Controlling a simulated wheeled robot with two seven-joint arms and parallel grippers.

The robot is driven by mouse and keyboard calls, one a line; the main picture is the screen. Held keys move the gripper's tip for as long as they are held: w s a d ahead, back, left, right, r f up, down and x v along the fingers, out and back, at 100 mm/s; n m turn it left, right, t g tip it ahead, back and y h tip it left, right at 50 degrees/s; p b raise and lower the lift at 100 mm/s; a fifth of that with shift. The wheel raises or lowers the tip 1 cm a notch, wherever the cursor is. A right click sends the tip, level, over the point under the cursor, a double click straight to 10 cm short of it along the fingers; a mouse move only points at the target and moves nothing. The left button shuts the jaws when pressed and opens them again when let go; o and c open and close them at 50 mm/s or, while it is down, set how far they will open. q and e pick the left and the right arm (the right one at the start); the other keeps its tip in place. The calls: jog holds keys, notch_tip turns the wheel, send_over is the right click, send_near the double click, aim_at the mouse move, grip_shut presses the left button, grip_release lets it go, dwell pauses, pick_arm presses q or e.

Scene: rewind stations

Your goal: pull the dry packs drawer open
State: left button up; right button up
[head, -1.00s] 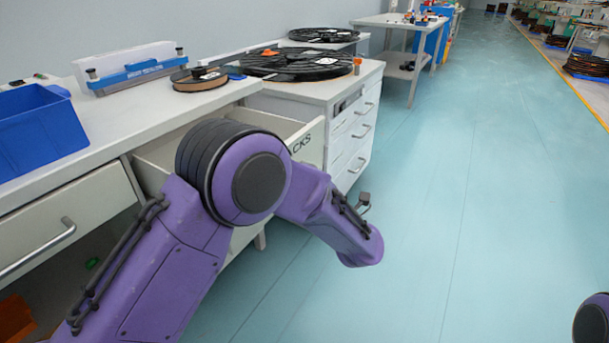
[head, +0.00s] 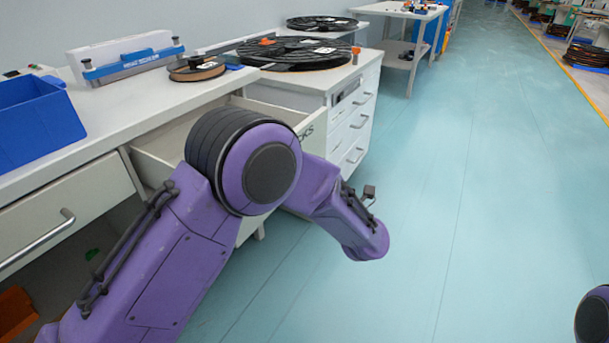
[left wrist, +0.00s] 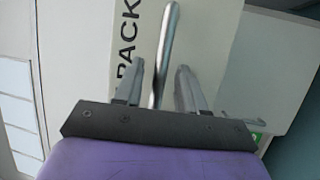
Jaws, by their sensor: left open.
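The dry packs drawer (head: 149,164) stands pulled out from under the bench, its inside visible from above. In the head view my left arm covers most of its front, with only the last letters of the label showing. In the left wrist view the pale drawer front (left wrist: 212,45) carries the letters "PACK" and a metal bar handle (left wrist: 168,40). My left gripper (left wrist: 160,88) is open, with one finger on each side of the handle's lower part. I cannot tell whether the fingers touch it. In the head view the left gripper is hidden. My right gripper is out of view.
A closed drawer with a bar handle (head: 40,240) is at the left. The bench top holds a blue bin (head: 35,125) and a small reel (head: 197,70). A white drawer cabinet (head: 350,120) with large reels stands beyond. The floor to the right is clear.

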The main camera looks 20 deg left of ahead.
pick_arm(q)
jog(key=v, duration=0.7)
jog(key=shift+p, duration=0.35)
jog(key=shift+f, duration=0.15)
